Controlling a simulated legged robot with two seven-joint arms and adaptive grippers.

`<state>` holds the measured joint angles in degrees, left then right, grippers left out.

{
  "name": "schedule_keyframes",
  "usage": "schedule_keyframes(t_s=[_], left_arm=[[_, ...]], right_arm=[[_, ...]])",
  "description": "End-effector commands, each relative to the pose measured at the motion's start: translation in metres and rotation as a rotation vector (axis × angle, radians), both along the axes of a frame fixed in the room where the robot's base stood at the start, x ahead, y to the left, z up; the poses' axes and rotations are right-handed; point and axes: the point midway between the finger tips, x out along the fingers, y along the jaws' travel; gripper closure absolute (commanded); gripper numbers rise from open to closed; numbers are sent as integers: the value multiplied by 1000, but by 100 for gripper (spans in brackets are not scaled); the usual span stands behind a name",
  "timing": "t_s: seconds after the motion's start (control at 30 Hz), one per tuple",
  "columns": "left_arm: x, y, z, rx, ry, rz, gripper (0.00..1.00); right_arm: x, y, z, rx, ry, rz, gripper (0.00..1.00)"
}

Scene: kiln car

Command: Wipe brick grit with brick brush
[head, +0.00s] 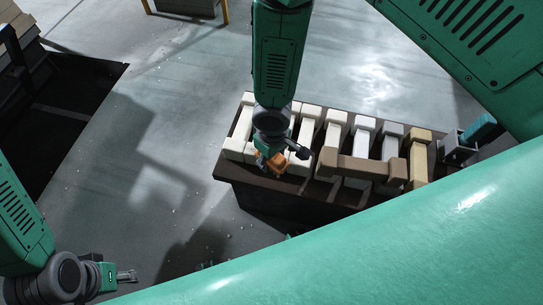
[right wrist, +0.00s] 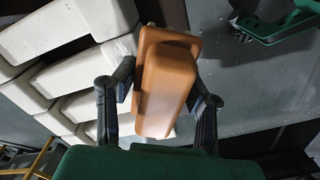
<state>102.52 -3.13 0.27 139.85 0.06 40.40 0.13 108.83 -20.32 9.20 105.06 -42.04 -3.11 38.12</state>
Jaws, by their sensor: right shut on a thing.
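My right gripper (head: 277,163) hangs over the left front part of the kiln car (head: 285,185). It is shut on the orange-brown brick brush (head: 277,162). In the right wrist view the brush (right wrist: 163,85) is a rounded block between the two dark fingers (right wrist: 160,100), beside pale bricks. White and tan bricks (head: 305,135) stand in a row on the car, with a brown one (head: 358,168) lying across in front. I cannot make out grit on the bricks. My left gripper (head: 128,275) is at the lower left, away from the car; its finger gap is too small to judge.
A grey box (head: 458,148) with a teal item (head: 480,128) stands at the car's right end. A dark pit or platform (head: 60,110) lies at the left. The grey floor (head: 130,190) between is open, with small pale specks. My large green arm covers the lower right.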

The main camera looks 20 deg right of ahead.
Motion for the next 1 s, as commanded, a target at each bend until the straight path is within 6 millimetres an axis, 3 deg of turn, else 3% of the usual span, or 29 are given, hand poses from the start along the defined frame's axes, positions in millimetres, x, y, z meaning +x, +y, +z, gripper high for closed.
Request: schedule_keyframes(t_s=[0.67,1.0], left_arm=[[0,0,-4,0,0,0,60],[0,0,-1,0,0,0,60]], right_arm=[[0,0,-6,0,0,0,84],[22,-13,-6,1,0,-4,84]])
